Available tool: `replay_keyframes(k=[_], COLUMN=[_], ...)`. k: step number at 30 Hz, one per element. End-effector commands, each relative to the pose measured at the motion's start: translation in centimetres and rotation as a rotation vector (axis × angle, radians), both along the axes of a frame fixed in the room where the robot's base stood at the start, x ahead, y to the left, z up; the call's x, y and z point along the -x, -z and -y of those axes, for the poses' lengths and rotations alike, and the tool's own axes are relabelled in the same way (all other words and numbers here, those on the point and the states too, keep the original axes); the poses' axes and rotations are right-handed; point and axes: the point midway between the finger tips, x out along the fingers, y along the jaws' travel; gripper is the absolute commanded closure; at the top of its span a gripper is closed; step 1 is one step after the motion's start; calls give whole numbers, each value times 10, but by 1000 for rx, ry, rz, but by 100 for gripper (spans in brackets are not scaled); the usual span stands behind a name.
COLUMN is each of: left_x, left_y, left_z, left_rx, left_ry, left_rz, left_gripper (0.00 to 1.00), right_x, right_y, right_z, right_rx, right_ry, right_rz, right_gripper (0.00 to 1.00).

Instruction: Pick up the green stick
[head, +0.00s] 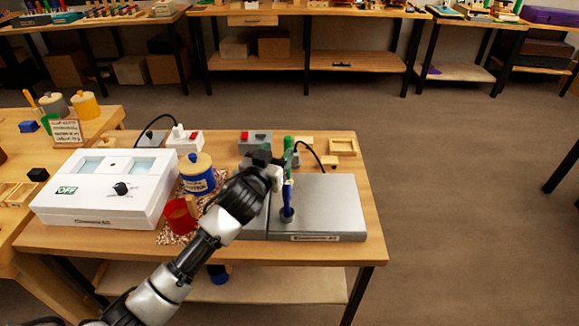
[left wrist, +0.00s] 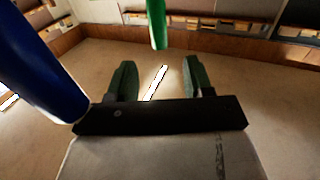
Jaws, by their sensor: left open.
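The green stick (head: 288,144) stands upright above the grey metal plate, its lower part hidden behind my left gripper (head: 276,163). A blue stick (head: 288,196) stands upright just in front, in a round base on the plate. In the left wrist view the green stick (left wrist: 157,22) hangs in from the top, beyond and between my two open fingers (left wrist: 159,72), with nothing between them. The blue stick (left wrist: 40,65) is large and close at the left of that view, beside the gripper. My right gripper is not in view.
The grey plate (head: 335,212) lies at the bench's right. A white box (head: 105,205) with a black knob, a blue jar with yellow lid (head: 197,174) and a red cup (head: 181,213) stand left of my arm.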

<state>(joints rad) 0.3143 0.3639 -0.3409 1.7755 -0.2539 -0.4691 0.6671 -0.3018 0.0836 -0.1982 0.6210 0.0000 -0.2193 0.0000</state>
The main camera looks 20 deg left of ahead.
Motion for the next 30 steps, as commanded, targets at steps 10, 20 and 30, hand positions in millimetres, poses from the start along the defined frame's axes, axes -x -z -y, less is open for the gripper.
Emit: replay_keyframes(k=[10,20,30], left_x=[-38,-80,-86], left_y=[-1,-1,0], left_z=[4,9,10], left_rx=[0,1,-1], left_ry=[0,0,0], left_rz=[1,1,0], left_gripper=[49,49,49], right_x=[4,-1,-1], right_y=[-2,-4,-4], right_z=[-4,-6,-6], right_rx=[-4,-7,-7], right_ry=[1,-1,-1], right_rz=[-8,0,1], right_gripper=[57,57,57])
